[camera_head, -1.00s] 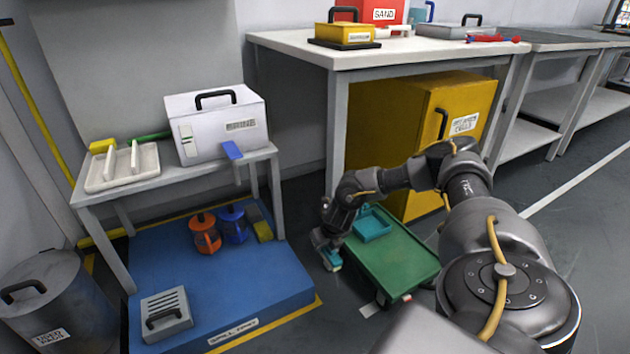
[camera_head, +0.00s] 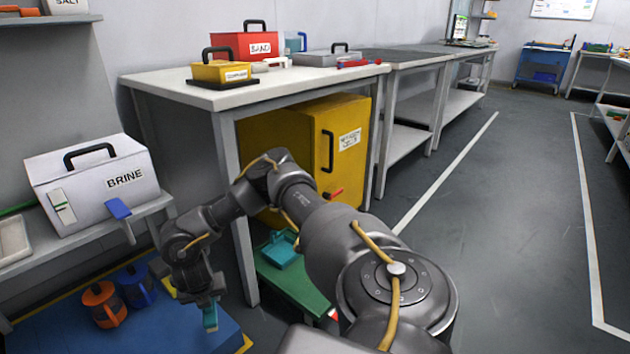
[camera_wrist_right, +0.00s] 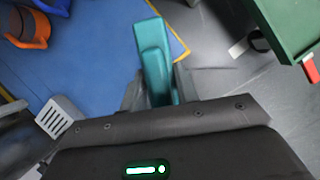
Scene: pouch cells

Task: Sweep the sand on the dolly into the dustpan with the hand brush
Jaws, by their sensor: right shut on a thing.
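My right gripper (camera_wrist_right: 157,90) is shut on a teal hand brush (camera_wrist_right: 152,45); the brush also shows below the gripper in the head view (camera_head: 210,318). The brush appears in front of the blue spill pallet's right edge, left of the dolly; its height above the floor is unclear. The green dolly (camera_head: 299,284) is partly hidden behind my right arm. A teal dustpan (camera_head: 281,250) lies on its far end. I cannot make out sand on the visible part of the dolly. My left gripper is not in view.
The blue spill pallet (camera_head: 160,334) holds an orange jug (camera_head: 103,304) and a blue jug (camera_head: 136,284). A table leg (camera_head: 240,230) stands between my right forearm and the yellow cabinet (camera_head: 300,140). Open floor (camera_head: 490,230) lies to the right.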

